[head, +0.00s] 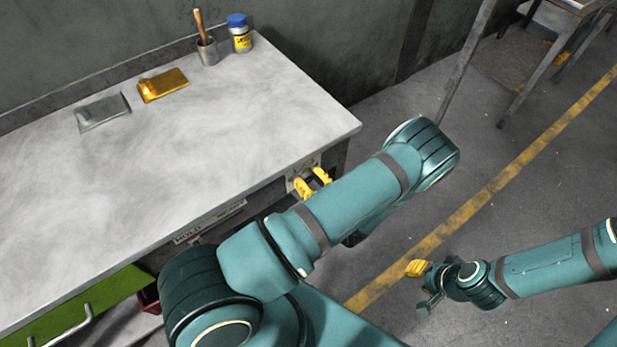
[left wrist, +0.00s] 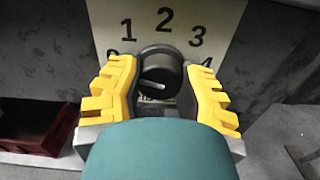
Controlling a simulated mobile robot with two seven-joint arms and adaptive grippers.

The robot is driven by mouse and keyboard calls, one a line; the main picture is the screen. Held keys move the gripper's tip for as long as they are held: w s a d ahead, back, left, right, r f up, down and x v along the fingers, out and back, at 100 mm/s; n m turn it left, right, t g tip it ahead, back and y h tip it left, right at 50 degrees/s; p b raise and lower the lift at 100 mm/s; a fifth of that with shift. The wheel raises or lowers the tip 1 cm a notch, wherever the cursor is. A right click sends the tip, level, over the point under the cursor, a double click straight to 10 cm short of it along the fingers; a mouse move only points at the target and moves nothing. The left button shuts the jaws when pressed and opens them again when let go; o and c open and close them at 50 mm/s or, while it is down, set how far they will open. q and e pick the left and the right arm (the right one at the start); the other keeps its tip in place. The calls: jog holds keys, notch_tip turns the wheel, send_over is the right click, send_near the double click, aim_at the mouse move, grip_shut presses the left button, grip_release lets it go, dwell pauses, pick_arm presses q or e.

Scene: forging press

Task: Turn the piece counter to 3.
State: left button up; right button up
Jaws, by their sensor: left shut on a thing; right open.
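The piece counter is a black round knob (left wrist: 160,75) on a pale dial plate (left wrist: 215,25) with the numbers 1, 2 and 3 clear above it; a 4 is partly hidden at the right and another mark is partly hidden at the left. A light pointer line shows on the knob's face, lying roughly level; which number it marks I cannot tell. My left gripper (left wrist: 160,97) has its yellow fingers on both sides of the knob, shut on it. In the head view my left gripper (head: 313,183) is at the bench front, partly behind my arm. My right gripper (head: 424,285) is open and empty above the floor.
The grey bench top (head: 190,170) holds a grey block (head: 102,112), a gold block (head: 163,85), a cup with a brush (head: 207,50) and a blue-lidded jar (head: 240,33). A green drawer (head: 90,305) stands out at lower left.

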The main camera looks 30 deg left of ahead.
pick_arm(q)
jog(key=m, duration=0.3)
jog(key=m+p, duration=0.1)
jog(key=m, duration=0.1)
jog(key=shift+w+a+r+m, duration=0.1)
jog(key=shift+a+r+m, duration=0.1)
jog(key=shift+m, duration=0.2)
jog(key=m, duration=0.5)
jog(key=shift+p, duration=0.4)
jog(key=m, duration=0.6)
jog(key=shift+m, duration=0.3)
jog(key=m, duration=0.5)
jog(key=shift+m+p, duration=0.3)
jog(key=shift+p, duration=0.1)
